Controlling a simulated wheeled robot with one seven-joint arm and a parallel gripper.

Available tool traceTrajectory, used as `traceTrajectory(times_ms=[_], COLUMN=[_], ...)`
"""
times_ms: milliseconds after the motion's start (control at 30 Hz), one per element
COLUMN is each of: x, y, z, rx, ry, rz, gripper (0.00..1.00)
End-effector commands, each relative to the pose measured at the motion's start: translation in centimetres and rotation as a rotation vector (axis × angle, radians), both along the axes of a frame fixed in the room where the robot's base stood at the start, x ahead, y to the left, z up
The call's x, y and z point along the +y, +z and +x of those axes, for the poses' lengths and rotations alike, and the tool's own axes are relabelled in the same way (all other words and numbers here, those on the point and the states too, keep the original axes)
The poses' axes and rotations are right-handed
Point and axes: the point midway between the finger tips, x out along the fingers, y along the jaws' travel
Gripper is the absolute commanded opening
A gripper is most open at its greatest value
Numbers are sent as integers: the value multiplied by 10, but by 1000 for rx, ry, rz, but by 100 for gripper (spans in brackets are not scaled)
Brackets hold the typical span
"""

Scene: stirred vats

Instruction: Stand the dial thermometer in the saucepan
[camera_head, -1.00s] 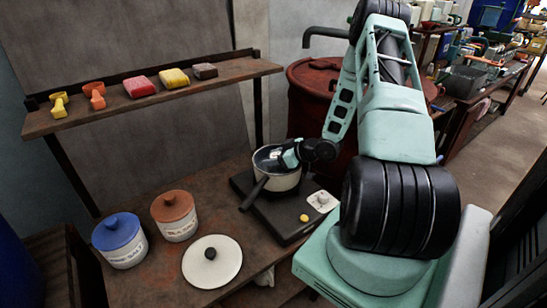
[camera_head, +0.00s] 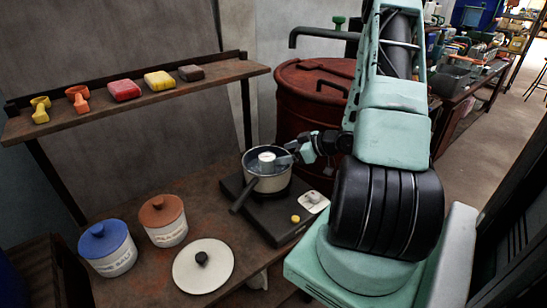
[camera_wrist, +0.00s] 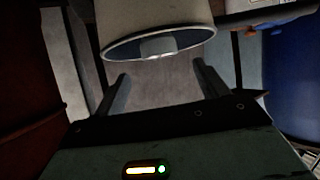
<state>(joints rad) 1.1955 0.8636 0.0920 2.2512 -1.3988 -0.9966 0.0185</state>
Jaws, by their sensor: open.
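The saucepan (camera_head: 268,183) is cream with a dark rim and a dark handle, and sits on the black hotplate (camera_head: 235,192). The dial thermometer (camera_head: 267,158) shows as a pale round head inside the saucepan's mouth; its lower part is hidden. My gripper (camera_head: 285,158) is at the saucepan's right rim. In the wrist view its fingers (camera_wrist: 163,82) are spread with nothing between them. The saucepan (camera_wrist: 155,20) fills the top of that view, with a pale piece, seemingly the thermometer (camera_wrist: 158,47), inside its rim.
A white lid (camera_head: 202,268) lies on the bench, front left. A blue-lidded jar (camera_head: 108,250) and a brown-lidded jar (camera_head: 164,222) stand left of it. A shelf (camera_head: 150,97) with several small items is above. A red vat (camera_head: 310,105) stands behind my arm.

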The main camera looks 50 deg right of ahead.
Motion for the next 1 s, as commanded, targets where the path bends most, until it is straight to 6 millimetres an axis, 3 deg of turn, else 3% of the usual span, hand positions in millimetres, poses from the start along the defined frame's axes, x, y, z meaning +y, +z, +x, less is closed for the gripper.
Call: traceTrajectory(times_ms=[133, 367, 467, 567, 667, 800, 900, 1000], x=[-4, -5, 0, 15, 46, 109, 162, 219], y=[8, 12, 14, 21, 33, 54, 70, 86], z=[-14, -20, -10, 16, 51, 88, 99, 94], rx=[-1, 0, 17, 69, 149, 270, 350, 431], ry=[-1, 1, 10, 25, 46, 67, 84, 107], rz=[-2, 0, -17, -66, -136, -228, -279, -318], gripper=[73, 73, 73, 73, 73, 73, 73, 73])
